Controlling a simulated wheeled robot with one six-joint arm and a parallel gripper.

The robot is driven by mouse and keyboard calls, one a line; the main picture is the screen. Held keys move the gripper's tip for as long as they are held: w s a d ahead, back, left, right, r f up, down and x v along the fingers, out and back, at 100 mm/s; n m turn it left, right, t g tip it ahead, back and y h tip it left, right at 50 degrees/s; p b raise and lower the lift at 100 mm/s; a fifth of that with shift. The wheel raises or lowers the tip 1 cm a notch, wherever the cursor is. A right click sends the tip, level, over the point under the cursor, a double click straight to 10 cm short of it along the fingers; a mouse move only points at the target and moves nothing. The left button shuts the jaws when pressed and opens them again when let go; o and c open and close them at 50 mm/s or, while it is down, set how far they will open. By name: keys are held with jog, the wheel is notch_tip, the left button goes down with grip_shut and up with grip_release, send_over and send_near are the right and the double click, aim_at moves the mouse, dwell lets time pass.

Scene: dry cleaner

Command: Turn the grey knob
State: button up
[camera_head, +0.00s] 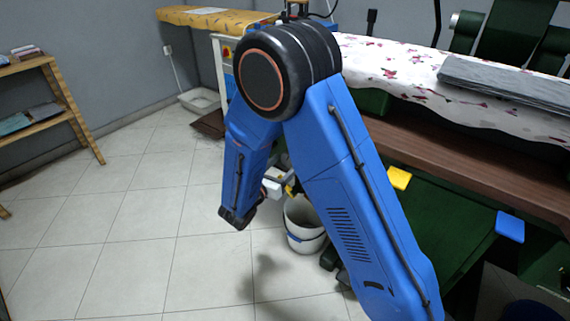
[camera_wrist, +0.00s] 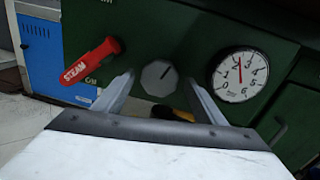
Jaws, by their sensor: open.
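The grey knob (camera_wrist: 158,77) is a faceted round dial with a dark pointer line, on a dark green panel (camera_wrist: 190,35) in the wrist view. The line points up and slightly right. My gripper (camera_wrist: 160,84) is open, with one finger on each side of the knob in the picture. The fingers look apart from the knob's sides; I cannot tell how deep they reach. In the head view my blue arm hides the knob and most of my gripper.
Left of the knob is a red STEAM handle (camera_wrist: 91,61); to the right is a white pressure gauge (camera_wrist: 238,75). A yellow part (camera_wrist: 182,115) shows below the knob. In the head view, a white bucket (camera_head: 303,225) stands by the green machine, with open tiled floor (camera_head: 130,240) left.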

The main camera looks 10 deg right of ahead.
jog(key=shift+w+d, duration=0.15)
jog(key=shift+w, duration=0.1)
jog(key=c, duration=1.1)
jog(key=shift+o, duration=0.4)
jog(key=m, duration=0.4)
jog(key=shift+m, duration=0.3)
jog(key=m, duration=0.4)
jog(key=shift+f+h, duration=0.1)
jog(key=shift+h, duration=0.3)
jog(key=shift+m, duration=0.4)
